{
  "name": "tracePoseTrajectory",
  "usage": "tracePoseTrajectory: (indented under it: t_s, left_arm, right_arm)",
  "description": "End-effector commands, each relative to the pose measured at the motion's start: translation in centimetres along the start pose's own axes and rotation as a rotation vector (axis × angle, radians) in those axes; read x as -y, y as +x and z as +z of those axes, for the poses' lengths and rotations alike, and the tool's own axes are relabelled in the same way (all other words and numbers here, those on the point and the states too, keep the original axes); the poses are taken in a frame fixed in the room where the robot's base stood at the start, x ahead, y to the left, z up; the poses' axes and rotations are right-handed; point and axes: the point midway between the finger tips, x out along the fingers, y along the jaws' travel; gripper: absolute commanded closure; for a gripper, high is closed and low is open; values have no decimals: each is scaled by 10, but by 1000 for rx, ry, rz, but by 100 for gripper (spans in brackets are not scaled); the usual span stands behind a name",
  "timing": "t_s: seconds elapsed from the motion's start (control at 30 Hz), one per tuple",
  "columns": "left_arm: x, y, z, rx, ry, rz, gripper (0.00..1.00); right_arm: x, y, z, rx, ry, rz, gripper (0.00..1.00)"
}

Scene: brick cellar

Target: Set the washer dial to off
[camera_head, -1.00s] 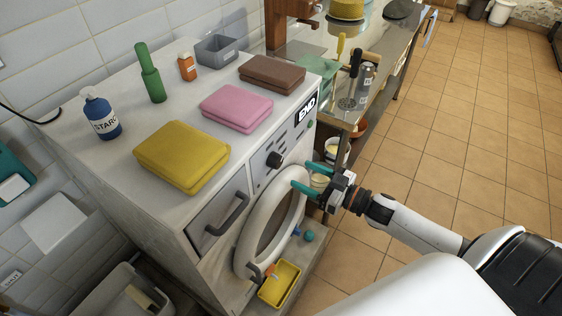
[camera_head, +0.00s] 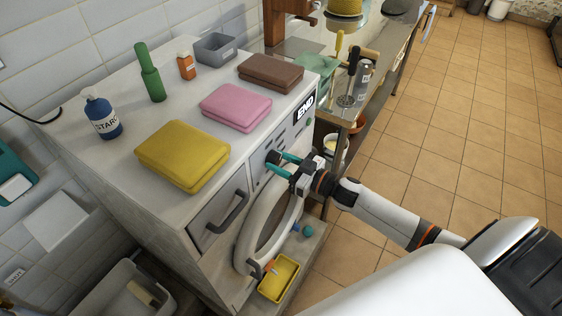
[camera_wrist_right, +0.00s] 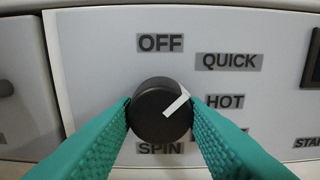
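The washer dial (camera_wrist_right: 158,112) is a dark round knob with a white pointer mark, on the pale front panel. In the right wrist view its mark points up and right, roughly toward the QUICK label (camera_wrist_right: 229,62). The OFF label (camera_wrist_right: 160,43) is straight above the dial. My right gripper (camera_wrist_right: 160,105) has its teal fingers on the dial's left and right sides, seemingly touching both. In the head view the right gripper (camera_head: 272,162) is at the washer (camera_head: 225,185) front, and the dial is mostly hidden behind its fingers. My left gripper is out of view.
The washer top holds yellow (camera_head: 182,155), pink (camera_head: 236,107) and brown (camera_head: 272,72) folded cloths, with bottles and a grey bin (camera_head: 215,48) behind. The round door (camera_head: 250,235) and a yellow tray (camera_head: 279,279) are below the gripper. Tiled floor (camera_head: 460,130) is clear on the right.

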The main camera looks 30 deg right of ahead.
Motion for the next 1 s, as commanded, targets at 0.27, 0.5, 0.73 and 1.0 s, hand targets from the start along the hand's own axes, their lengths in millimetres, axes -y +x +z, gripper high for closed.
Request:
tracePoseTrajectory:
  t_s: [0.27,0.5,0.73,1.0]
  left_arm:
    - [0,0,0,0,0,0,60]
    - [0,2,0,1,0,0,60]
    - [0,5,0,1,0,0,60]
    - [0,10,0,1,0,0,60]
  right_arm:
    - [0,0,0,0,-9,0,84]
    - [0,0,0,0,-94,0,84]
    - [1,0,0,1,-268,-1,84]
    - [2,0,0,1,-499,-1,84]
